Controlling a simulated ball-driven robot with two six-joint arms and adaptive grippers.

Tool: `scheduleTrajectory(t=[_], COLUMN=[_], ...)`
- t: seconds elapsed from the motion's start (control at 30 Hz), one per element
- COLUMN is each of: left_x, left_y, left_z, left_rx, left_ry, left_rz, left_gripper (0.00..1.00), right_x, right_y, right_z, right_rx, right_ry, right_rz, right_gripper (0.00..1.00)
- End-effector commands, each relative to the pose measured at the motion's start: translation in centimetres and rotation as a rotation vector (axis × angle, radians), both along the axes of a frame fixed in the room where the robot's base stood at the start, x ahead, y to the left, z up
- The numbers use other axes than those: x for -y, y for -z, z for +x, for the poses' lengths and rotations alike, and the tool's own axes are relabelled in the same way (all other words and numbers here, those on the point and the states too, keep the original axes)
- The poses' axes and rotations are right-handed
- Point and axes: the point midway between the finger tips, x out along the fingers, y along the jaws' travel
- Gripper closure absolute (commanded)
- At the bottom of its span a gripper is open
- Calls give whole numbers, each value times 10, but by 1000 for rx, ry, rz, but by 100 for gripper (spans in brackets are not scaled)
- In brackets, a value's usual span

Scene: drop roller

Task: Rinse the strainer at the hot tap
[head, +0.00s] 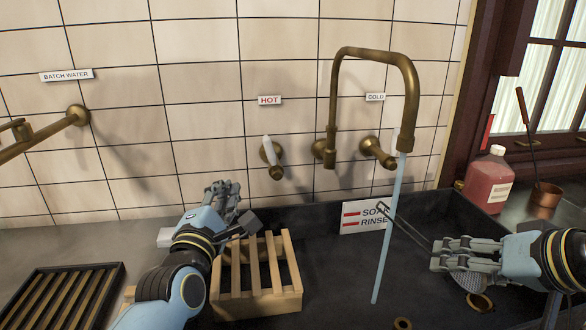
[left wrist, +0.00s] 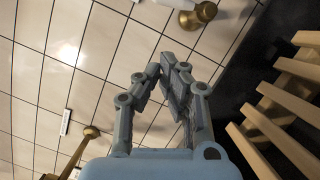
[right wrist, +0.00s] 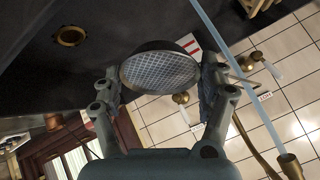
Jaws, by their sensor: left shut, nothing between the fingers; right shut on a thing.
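The strainer, with round wire mesh (right wrist: 160,70), sits between the fingers of my right gripper (right wrist: 160,88), which is shut on it. In the head view, the mesh (head: 468,281) is partly hidden below my right gripper (head: 440,255); thin wires extend left toward the stream. My left gripper (head: 228,192) is shut and empty in front of the wall, below and left of the hot tap (head: 271,155), whose pale lever points up. The cold tap (head: 377,152) is to the right. A bluish water stream (head: 385,250) falls from the brass spout (head: 405,100) into the dark sink (head: 335,285).
A wooden rack (head: 290,299) stands at the sink's left, close to my left arm. A slatted tray (head: 112,275) lies further left. A soap-and-rinse sign (head: 352,219) stands at the back. A red bottle (head: 487,185) and copper pot (head: 543,203) stand at right.

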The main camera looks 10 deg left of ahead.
Motion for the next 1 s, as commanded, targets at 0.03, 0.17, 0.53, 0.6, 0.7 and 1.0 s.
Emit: scheduleTrajectory(t=[0.03,0.17,0.53,0.6,0.7,1.0], left_x=[1,-1,-36,-37,-36,-33], left_y=[2,9,4,1,-1,-8], left_z=[0,4,31,37,50,113], left_rx=[-2,-15,-25,-21,-20,-19], left_ry=[7,40,78,77,78,78], left_rz=[-21,-30,183,183,182,180], left_gripper=[100,100,100,100,100,100], right_x=[0,0,0,0,0,0], right_y=[0,0,0,0,0,0], right_z=[0,0,0,0,0,0], right_rx=[0,0,0,0,0,0], right_ry=[0,0,0,0,0,0], right_rz=[0,0,0,0,0,0], right_gripper=[56,56,56,56,56,56])
